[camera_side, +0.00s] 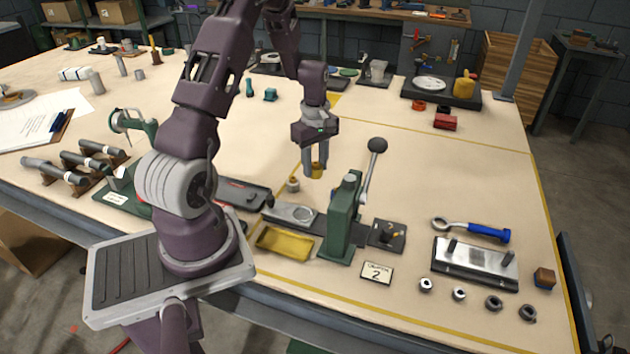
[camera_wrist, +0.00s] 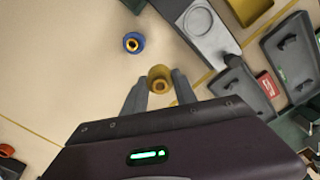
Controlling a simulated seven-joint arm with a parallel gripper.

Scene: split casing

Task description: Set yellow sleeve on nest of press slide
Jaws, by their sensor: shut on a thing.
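The yellow sleeve (camera_side: 316,172) hangs between the fingers of my gripper (camera_side: 316,166), above the bench top. In the wrist view the sleeve (camera_wrist: 160,77) shows its round bore, with a finger of my gripper (camera_wrist: 160,90) at each side. The gripper is shut on it. The press slide (camera_side: 278,209) is a grey plate in front of the green press (camera_side: 342,222), apart from the sleeve. Its round nest (camera_side: 302,215) looks empty. In the wrist view the slide (camera_wrist: 222,52) and nest (camera_wrist: 197,21) are up and to the right of the sleeve.
A small ring-shaped part (camera_side: 293,185) stands near the slide; it looks blue with a brass centre in the wrist view (camera_wrist: 133,42). A yellow tray (camera_side: 285,242) lies in front of the slide. The press lever (camera_side: 372,165) rises high.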

